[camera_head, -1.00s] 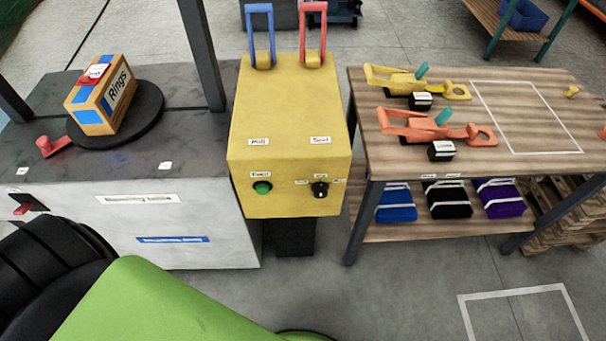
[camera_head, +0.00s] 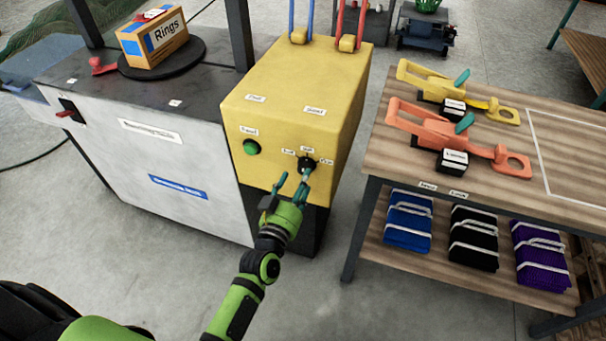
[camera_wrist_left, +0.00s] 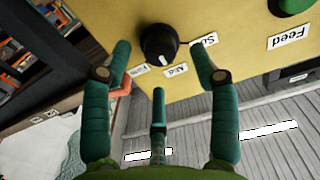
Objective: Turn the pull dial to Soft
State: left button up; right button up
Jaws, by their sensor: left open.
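The pull dial (camera_head: 306,163) is a black round knob on the front of the yellow box (camera_head: 262,172), with small white labels around it. In the left wrist view the dial (camera_wrist_left: 158,43) shows a white pointer mark, on the side facing the Med label (camera_wrist_left: 175,70). A Firm label (camera_wrist_left: 138,69) and a partly hidden Soft label (camera_wrist_left: 203,41) sit to either side. My left gripper (camera_head: 293,179) is open and empty, its teal fingers just in front of the dial. In the wrist view the fingers straddle the dial without visible contact. My right gripper is not in view.
A green button (camera_head: 251,147) sits left of the dial under the Feed label. A grey cabinet (camera_head: 150,150) adjoins the box on the left. A wooden table (camera_head: 400,165) with orange and yellow tools stands on the right, with folded bundles on its lower shelf.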

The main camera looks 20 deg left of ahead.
aim_at(303, 172)
pick_arm(q)
jog(key=w, duration=0.2)
jog(key=shift+w+f, duration=0.1)
jog(key=shift+w, duration=0.8)
jog(key=c, duration=1)
jog(key=shift+o, duration=0.2)
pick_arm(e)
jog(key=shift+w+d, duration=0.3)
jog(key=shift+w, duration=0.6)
